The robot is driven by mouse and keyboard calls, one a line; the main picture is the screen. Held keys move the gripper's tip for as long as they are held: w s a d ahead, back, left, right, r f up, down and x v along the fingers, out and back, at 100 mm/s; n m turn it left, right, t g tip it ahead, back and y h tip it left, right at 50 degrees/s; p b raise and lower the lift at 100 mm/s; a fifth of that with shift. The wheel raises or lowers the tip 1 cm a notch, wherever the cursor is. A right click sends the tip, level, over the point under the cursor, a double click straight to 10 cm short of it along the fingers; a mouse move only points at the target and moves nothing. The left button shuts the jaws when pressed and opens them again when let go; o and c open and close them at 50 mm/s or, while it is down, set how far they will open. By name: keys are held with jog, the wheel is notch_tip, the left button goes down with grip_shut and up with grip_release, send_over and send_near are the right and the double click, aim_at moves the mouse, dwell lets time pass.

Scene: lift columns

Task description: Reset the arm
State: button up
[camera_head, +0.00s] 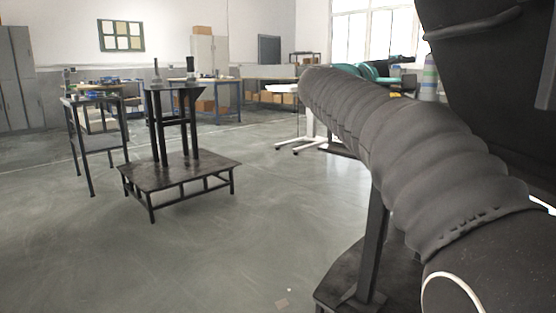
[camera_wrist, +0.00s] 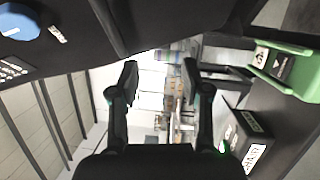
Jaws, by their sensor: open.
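My arm, in a dark ribbed cover, fills the right side of the head view and hides part of the room behind it. My gripper is not visible in the head view. In the wrist view my gripper (camera_wrist: 160,82) shows its two dark fingers apart, with nothing between them. The room behind appears turned on its side there.
In the head view a dark platform (camera_head: 180,178) with a raised stand (camera_head: 175,92) is on the floor at left. A tall side table (camera_head: 97,143) is beside it. The middle floor is clear. A green bin (camera_wrist: 283,68) is at upper right in the wrist view.

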jog(key=s+a+f+g+y+p, duration=0.1)
jog(key=s+a+f+y, duration=0.15)
jog(key=f, duration=0.55)
jog(key=s+a+f+y, duration=0.15)
jog(key=f+y, duration=0.25)
jog(key=f, duration=0.4)
jog(key=s+a+f+g+y+p, duration=0.1)
jog(key=s+f+y, duration=0.15)
jog(key=f, duration=0.55)
jog(key=s+a+f+m+y+p, duration=0.2)
jog(key=s+a+f, duration=0.1)
jog(key=s, duration=0.5)
jog(key=s+a+f+m+y+p, duration=0.2)
jog(key=s+a+f+y+p, duration=0.1)
jog(key=s, duration=0.5)
jog(key=s+a+f+m+y+p, duration=0.2)
jog(key=s+a+y, duration=0.1)
jog(key=s, duration=0.5)
jog(key=shift+s+f+g, duration=0.15)
jog(key=shift+f+g, duration=0.25)
